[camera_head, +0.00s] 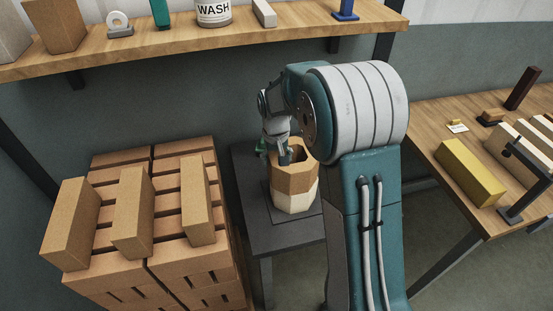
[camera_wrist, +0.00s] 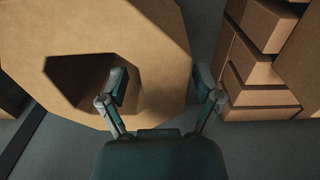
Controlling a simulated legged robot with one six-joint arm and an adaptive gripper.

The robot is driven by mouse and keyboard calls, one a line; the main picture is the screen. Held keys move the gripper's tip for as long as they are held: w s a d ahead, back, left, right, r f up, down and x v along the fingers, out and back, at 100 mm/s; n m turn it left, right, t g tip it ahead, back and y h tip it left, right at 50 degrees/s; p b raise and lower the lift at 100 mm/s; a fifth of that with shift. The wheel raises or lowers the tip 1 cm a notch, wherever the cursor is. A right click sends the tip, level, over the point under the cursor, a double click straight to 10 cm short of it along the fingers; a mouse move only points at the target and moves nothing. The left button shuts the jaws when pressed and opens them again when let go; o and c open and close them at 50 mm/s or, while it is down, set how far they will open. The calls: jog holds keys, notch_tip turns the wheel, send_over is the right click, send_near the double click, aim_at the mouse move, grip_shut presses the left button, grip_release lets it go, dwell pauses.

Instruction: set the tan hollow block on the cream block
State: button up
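The tan hollow block (camera_head: 293,180), eight-sided with a large opening in its top, is above the cream block (camera_head: 293,199) on a small dark table. No gap shows between them in the head view, and their sides look roughly lined up. My gripper (camera_head: 282,152) reaches down to the tan block's top. In the wrist view the tan hollow block (camera_wrist: 160,40) fills the upper left. My gripper (camera_wrist: 161,88) straddles its wall, one finger inside the opening and the other outside. Whether both fingers press on the wall is unclear. The cream block is hidden there.
Stacked brown bricks (camera_head: 150,235) stand close on the left, with several upright bricks on top. The dark table (camera_head: 255,200) has little free room around the blocks. A wooden shelf (camera_head: 165,45) runs above. A workbench (camera_head: 445,125) with a yellow block (camera_head: 470,172) is at right.

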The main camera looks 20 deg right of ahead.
notch_tip(320, 180, up, 13)
jog(key=s+r+t, duration=0.2)
jog(key=s+r, duration=0.5)
jog(key=s, duration=0.5)
jog(key=s+f+t, duration=0.2)
jog(key=s+t, duration=0.1)
jog(key=s, duration=1.2)
jog(key=shift+s+f+t, duration=0.15)
jog(key=shift+s+t, duration=0.15)
jog(key=shift+s, duration=0.05)
